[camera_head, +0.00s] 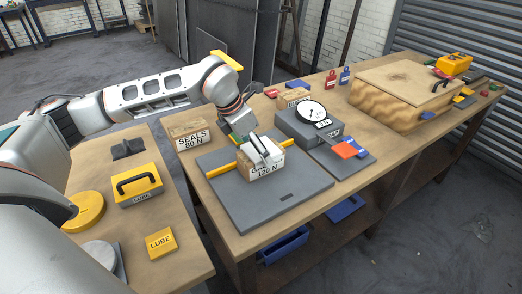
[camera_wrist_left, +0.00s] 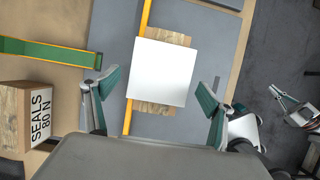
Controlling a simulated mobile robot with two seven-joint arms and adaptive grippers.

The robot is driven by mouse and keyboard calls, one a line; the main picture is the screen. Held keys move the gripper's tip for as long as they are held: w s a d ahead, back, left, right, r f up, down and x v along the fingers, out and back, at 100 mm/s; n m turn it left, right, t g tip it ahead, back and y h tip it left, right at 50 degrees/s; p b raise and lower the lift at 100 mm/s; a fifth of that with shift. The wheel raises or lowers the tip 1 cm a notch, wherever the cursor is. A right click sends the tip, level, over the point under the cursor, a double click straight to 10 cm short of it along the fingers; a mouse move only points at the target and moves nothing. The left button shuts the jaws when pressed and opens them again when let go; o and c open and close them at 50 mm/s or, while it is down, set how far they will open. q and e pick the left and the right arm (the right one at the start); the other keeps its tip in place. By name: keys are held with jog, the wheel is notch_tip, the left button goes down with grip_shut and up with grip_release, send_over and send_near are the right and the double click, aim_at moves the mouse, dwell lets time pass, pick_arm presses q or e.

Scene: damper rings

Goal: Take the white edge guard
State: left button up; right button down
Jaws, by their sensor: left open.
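The white edge guard (camera_wrist_left: 162,72) shows as a flat white square on top of a wooden block (camera_wrist_left: 155,108) in the left wrist view. The block is marked 120 N in the head view (camera_head: 267,170) and sits on a grey plate (camera_head: 290,196) by a yellow bar (camera_head: 222,170). My left gripper (camera_wrist_left: 156,92) is open above the block, its two fingers spread on either side of the guard and apart from it. In the head view the gripper hides much of the guard. A gripper that looks like my right one (camera_wrist_left: 294,108) is at the right edge of the wrist view, its jaws unclear.
A SEALS 80 N block (camera_head: 192,135) stands left of the plate, and a green strip (camera_wrist_left: 45,50) lies near it. A dial gauge (camera_head: 311,112) on a grey base and a wooden box (camera_head: 405,90) stand to the right. The plate's front is clear.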

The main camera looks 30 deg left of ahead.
pick_arm(q)
jog(key=c, duration=1.2)
jog(key=shift+r, duration=0.1)
